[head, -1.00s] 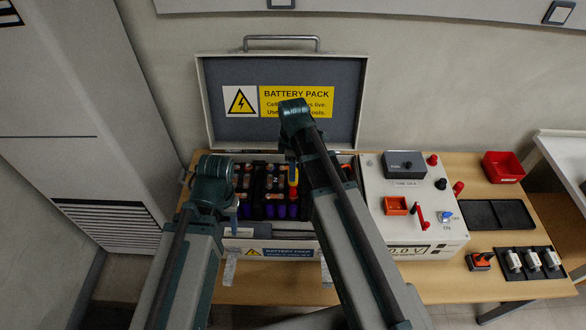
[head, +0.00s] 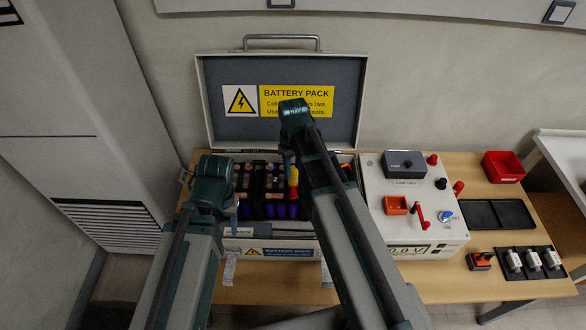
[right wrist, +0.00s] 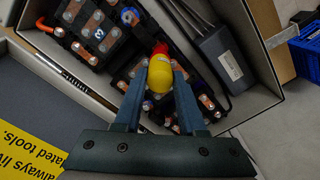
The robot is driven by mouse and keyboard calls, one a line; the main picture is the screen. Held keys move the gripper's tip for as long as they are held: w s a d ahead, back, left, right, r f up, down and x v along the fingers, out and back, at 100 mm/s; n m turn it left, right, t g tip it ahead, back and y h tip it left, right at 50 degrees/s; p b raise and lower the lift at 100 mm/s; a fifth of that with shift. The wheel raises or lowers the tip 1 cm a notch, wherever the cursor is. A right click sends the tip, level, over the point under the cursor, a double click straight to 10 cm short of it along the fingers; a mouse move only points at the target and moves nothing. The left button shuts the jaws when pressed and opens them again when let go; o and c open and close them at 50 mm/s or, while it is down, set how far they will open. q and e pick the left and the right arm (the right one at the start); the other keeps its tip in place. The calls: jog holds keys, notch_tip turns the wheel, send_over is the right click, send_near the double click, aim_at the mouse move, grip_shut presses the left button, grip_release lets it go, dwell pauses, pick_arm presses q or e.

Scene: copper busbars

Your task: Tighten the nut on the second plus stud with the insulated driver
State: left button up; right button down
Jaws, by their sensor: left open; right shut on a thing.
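The insulated driver, with a yellow and red handle (right wrist: 159,76), is held between the two blue fingers of my right gripper (right wrist: 157,88). In the head view the driver (head: 293,182) stands over the right part of the open battery pack (head: 285,253), beneath my right gripper (head: 289,160). Its tip is hidden, so I cannot tell whether it touches a nut.
The pack's raised lid (head: 230,130) stands behind. A white tester box (head: 440,235) with knobs and a red lever is close on the right. A red bin (head: 503,166) and a black tray (head: 500,214) lie farther right. A grey cabinet (head: 70,110) bounds the left.

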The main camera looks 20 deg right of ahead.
jog(key=m, duration=0.3)
jog(key=shift+f+m, duration=0.1)
jog(key=shift+m, duration=0.8)
jog(key=m, duration=0.3)
jog(key=shift+m, duration=0.7)
jog(key=m, duration=0.3)
jog(key=shift+f, duration=0.1)
jog(key=m, duration=0.3)
jog(key=shift+m, duration=0.3)
